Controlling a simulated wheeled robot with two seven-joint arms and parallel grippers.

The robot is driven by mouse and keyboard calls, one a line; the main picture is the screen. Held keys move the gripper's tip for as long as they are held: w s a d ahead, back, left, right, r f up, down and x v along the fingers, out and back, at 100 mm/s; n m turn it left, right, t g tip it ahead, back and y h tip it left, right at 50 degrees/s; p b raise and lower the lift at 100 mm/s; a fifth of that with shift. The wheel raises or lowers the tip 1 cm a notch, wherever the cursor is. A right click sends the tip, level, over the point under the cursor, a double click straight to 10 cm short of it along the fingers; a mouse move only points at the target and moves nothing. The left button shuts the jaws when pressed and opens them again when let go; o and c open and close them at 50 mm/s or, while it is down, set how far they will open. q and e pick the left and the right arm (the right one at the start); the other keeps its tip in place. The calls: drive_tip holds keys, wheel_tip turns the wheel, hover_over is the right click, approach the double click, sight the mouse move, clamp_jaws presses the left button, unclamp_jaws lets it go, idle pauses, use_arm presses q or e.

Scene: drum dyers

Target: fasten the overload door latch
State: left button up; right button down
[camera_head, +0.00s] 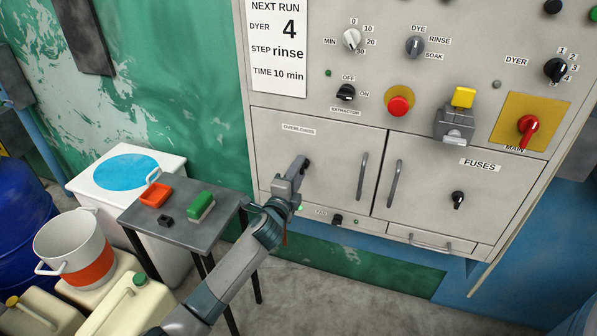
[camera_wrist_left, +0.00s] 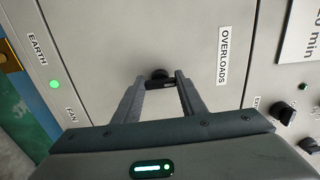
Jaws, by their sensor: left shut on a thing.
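The overload door (camera_head: 335,150) is the left door of the grey cabinet, labelled OVERLOADS, and looks closed. Its black latch knob (camera_wrist_left: 160,75) shows between the fingertips in the left wrist view. My left gripper (camera_head: 303,165) reaches the door's left part from below, shut on the latch. The fingers hide most of the latch in the head view, and I cannot tell which way it is turned. The door's upright handle (camera_head: 361,177) is to the right of the gripper. My right gripper is not in view.
The FUSES door (camera_head: 430,190) with its own black latch (camera_head: 458,200) is to the right. Switches, a red stop button (camera_head: 398,106) and a red main switch (camera_head: 529,127) are above. A small table (camera_head: 180,232) with a green brush (camera_head: 200,205) stands left of my arm.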

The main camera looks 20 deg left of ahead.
use_arm(q)
drive_tip(key=o, duration=1.1)
drive_tip(key=shift+c, duration=0.2)
drive_tip(key=shift+s, duration=0.15)
drive_tip(key=s+b, duration=0.3)
drive_tip(key=s, duration=1.4)
drive_tip(key=shift+a, duration=0.35)
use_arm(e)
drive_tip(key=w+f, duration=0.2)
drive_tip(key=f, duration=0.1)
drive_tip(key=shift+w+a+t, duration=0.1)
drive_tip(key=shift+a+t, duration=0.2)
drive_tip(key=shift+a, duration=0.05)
